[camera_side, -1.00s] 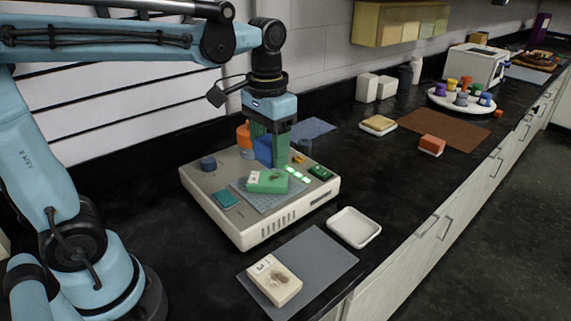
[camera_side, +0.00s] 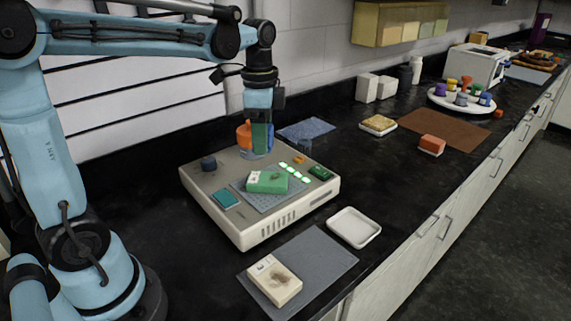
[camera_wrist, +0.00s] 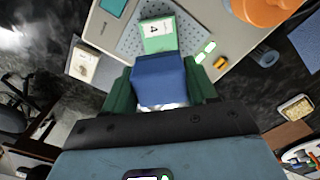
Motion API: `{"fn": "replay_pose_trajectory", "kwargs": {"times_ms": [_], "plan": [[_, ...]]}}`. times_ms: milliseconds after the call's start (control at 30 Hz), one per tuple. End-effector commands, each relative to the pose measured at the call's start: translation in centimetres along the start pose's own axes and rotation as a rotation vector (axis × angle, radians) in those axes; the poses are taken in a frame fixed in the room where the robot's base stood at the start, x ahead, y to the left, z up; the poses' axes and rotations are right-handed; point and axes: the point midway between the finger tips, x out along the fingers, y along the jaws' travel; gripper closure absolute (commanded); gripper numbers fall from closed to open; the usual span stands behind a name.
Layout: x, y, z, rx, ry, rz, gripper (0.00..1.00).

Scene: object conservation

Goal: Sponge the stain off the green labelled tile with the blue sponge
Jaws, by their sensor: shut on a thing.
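The green tile (camera_side: 262,187) lies on a grey pad on top of the beige machine. It has a white label at its left end and a dark brownish mark on its top; its label also shows in the wrist view (camera_wrist: 157,30). My gripper (camera_side: 260,143) is shut on the blue sponge (camera_wrist: 158,80), one green finger on each side. In the side view the gripper is behind the green tile, towards the wall. In the wrist view the sponge hides the tile's near part, so the mark does not show there.
A cream labelled tile (camera_side: 284,286) with a brown stain lies on a grey mat (camera_side: 325,255). An empty white tray (camera_side: 354,227) stands beside it. An orange object (camera_side: 243,135) is close beside my gripper. The machine (camera_side: 250,236) carries a teal block (camera_side: 226,199), a dark knob and lit buttons.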

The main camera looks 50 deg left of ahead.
Motion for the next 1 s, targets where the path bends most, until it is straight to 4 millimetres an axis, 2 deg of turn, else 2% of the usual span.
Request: {"fn": "replay_pose_trajectory", "kwargs": {"times_ms": [267, 867, 933, 1000], "plan": [[1.5, -0.1, 0.0, 0.006, 0.0, 0.0, 0.67], [6.9, 0.0, 0.0, 0.005, 0.0, 0.0, 0.67], [8.3, -0.1, 0.0, 0.005, 0.0, 0.0, 0.67], [7.7, 0.0, -0.8, 0.009, 0.0, 0.0, 0.76]]}}
